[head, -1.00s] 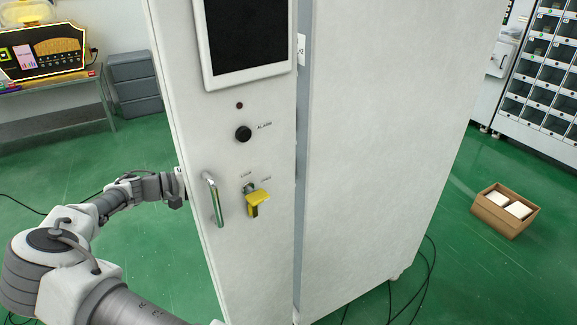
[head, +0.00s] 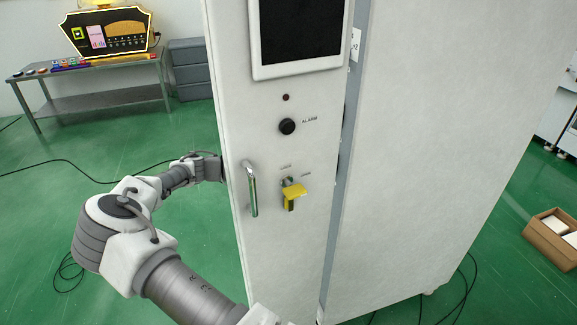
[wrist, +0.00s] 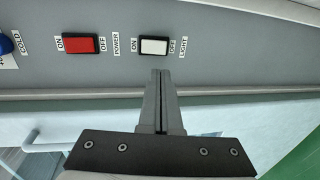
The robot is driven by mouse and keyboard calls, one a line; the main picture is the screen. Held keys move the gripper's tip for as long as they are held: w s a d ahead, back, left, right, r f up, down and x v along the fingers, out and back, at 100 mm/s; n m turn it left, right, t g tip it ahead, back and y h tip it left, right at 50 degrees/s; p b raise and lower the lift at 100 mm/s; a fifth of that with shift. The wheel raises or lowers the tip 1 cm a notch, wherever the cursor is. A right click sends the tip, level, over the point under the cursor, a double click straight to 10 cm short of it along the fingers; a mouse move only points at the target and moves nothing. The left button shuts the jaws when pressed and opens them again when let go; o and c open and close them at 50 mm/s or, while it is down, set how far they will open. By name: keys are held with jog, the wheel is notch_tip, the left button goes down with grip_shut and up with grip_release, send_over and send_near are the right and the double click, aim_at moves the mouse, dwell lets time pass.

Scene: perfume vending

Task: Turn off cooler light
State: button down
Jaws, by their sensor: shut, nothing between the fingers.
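In the wrist view, a white rocker switch (wrist: 154,46) labelled LIGHT sits on a grey panel (wrist: 215,68), with ON to its left and OFF to its right. My gripper (wrist: 160,74) is shut and empty, its tips just below the white switch in the picture; I cannot tell whether they touch the panel. In the head view, the tall white cabinet (head: 430,150) stands in front of me. My arm reaches to its left side, and the gripper's tips are hidden behind the cabinet there.
A red POWER switch (wrist: 81,44) is left of the white one, and a blue knob (wrist: 6,45) is further left. The cabinet front has a handle (head: 251,190), a black ALARM knob (head: 288,127) and a yellow key piece (head: 293,192). A metal table (head: 95,97) stands behind.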

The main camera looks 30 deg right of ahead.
jog(key=b+x, duration=0.1)
jog(key=x, duration=1.1)
jog(key=shift+s+d+f+g+h+b, duration=0.15)
jog(key=shift+d+f+g+h+b, duration=0.15)
jog(key=shift+h+b, duration=0.6)
